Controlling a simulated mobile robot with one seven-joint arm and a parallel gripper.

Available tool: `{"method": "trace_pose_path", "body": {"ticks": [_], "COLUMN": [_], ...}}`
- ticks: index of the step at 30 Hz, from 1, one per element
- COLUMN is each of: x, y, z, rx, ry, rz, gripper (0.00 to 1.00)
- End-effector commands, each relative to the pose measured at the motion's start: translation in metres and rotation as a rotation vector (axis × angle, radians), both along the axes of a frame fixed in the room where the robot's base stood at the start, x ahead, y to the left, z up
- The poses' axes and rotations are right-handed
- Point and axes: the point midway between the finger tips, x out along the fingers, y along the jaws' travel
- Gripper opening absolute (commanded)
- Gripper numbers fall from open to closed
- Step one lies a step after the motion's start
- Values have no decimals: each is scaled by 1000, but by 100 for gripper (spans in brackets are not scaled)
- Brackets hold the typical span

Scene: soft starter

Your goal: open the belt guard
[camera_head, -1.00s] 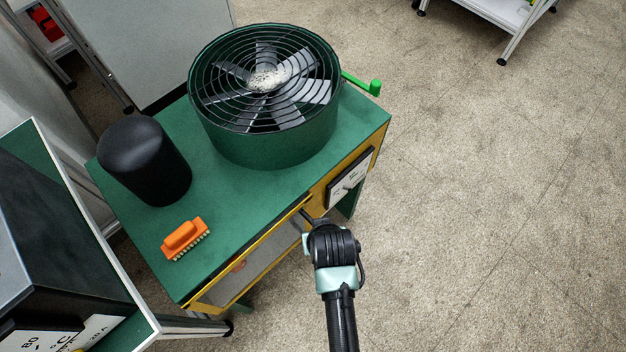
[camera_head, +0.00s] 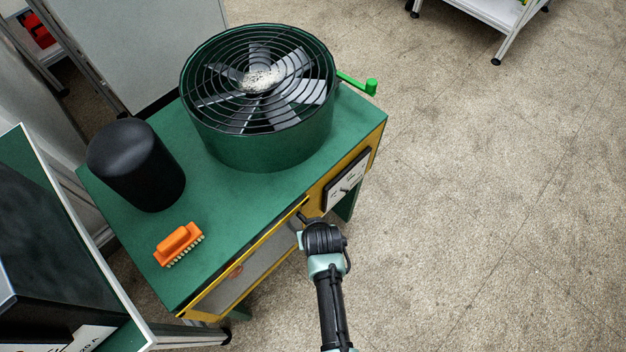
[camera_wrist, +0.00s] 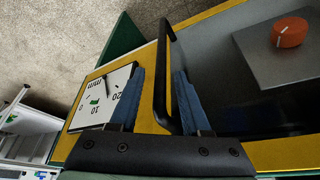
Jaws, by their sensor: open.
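The belt guard (camera_head: 235,285) is a yellow-framed panel with a greyish see-through window on the front of the green cabinet; it looks shut. Its black bar handle (camera_wrist: 161,88) stands off the yellow frame in the wrist view. My gripper (camera_wrist: 159,74) is open, with one blue finger on each side of the bar. I cannot tell whether either finger touches it. In the head view my gripper (camera_head: 306,224) is at the right end of the guard and its wrist partly hides the handle. An orange knob (camera_wrist: 289,33) on a grey plate shows behind the window.
A white dial gauge (camera_head: 345,182) is right of the guard, close to my gripper. On the green top are a caged fan (camera_head: 260,150), a black cylinder (camera_head: 135,165) and an orange brush (camera_head: 179,244). A green crank (camera_head: 371,87) juts out right. The floor right is clear.

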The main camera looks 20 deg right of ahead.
Motion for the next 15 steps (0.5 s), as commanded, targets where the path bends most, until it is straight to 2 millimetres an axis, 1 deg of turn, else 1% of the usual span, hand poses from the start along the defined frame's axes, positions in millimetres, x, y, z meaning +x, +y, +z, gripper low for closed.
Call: {"method": "trace_pose_path", "body": {"ticks": [1, 5, 6, 9, 15], "x": [0, 0, 0, 0, 0], "y": [0, 0, 0, 0, 0], "z": [0, 0, 0, 0, 0], "rx": [0, 0, 0, 0, 0], "ry": [0, 0, 0, 0, 0], "rz": [0, 0, 0, 0, 0], "gripper": [45, 22, 15, 0, 0]}}
